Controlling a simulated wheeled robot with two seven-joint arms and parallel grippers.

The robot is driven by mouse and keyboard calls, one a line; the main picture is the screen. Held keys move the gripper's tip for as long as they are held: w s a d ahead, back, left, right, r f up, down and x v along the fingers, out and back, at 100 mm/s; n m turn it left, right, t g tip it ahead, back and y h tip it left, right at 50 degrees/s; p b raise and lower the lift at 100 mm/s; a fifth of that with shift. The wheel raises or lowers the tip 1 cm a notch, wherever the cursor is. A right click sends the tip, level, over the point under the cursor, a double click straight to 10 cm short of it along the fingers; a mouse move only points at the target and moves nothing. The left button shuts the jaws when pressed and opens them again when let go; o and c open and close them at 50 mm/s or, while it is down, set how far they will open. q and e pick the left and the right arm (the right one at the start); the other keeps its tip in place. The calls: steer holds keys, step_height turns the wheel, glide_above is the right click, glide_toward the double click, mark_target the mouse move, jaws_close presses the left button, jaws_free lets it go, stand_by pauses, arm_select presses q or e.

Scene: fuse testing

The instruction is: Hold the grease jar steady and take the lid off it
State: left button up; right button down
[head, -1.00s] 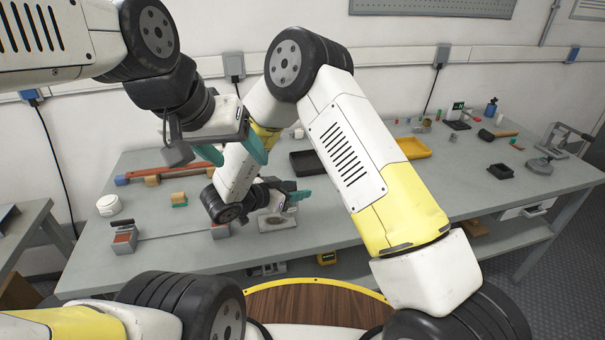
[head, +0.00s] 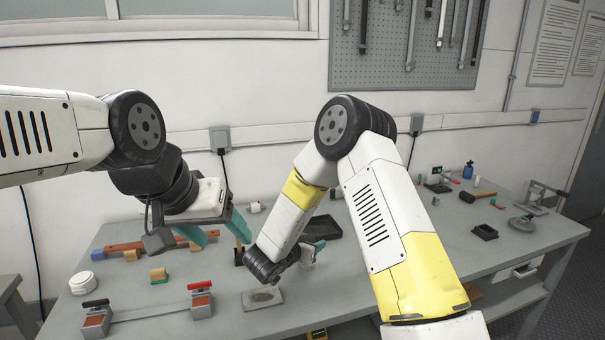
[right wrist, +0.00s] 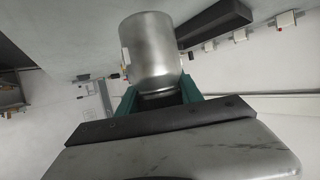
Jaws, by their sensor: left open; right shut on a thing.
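A plain silver-grey cylindrical jar, which I take for the grease jar (right wrist: 150,50), fills the upper middle of the right wrist view. My right gripper (right wrist: 157,98) is shut on its narrower end, with a teal finger on each side. Whether that end is the lid cannot be told. In the head view the jar shows only as a small grey patch (head: 306,258) by my right gripper (head: 314,249). My left gripper (head: 215,230) is open and empty, to the left of the right gripper and apart from the jar.
A black tray (head: 322,228) lies behind my right gripper. A grey plate (head: 262,298) lies in front. Two red-and-grey blocks (head: 96,320) (head: 201,303), a white round container (head: 82,282) and wooden pieces (head: 158,274) are at left. The bench (head: 400,325) holds more tools at right.

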steer(key=s+d+n+t+y, duration=0.2)
steer(key=d+n+y, duration=0.4)
steer(key=d, duration=0.8)
steer(key=s+a+n+g+y, duration=0.2)
steer(key=s+a+n+y, duration=0.25)
steer(key=a, duration=0.45)
steer(key=s+a+n+g+y, duration=0.25)
steer(key=a+n+y, duration=0.2)
steer(key=a, duration=0.45)
steer(key=shift+t+y, duration=0.35)
steer(key=shift+y, duration=0.05)
steer(key=shift+w+a+f, duration=0.1)
steer(key=shift+w+f, duration=0.85)
steer(key=shift+w, duration=1.6)
steer(key=shift+w+a+f, duration=0.15)
steer(key=shift+w+f, duration=0.8)
steer(key=shift+w, duration=1.6)
steer(key=shift+w+a+f, duration=0.1)
steer(key=shift+w+f, duration=0.85)
steer(key=shift+w, duration=1.6)
steer(key=c, duration=0.8)
jaws_free()
steer(key=shift+f, duration=0.15)
steer(key=shift+o, duration=0.2)
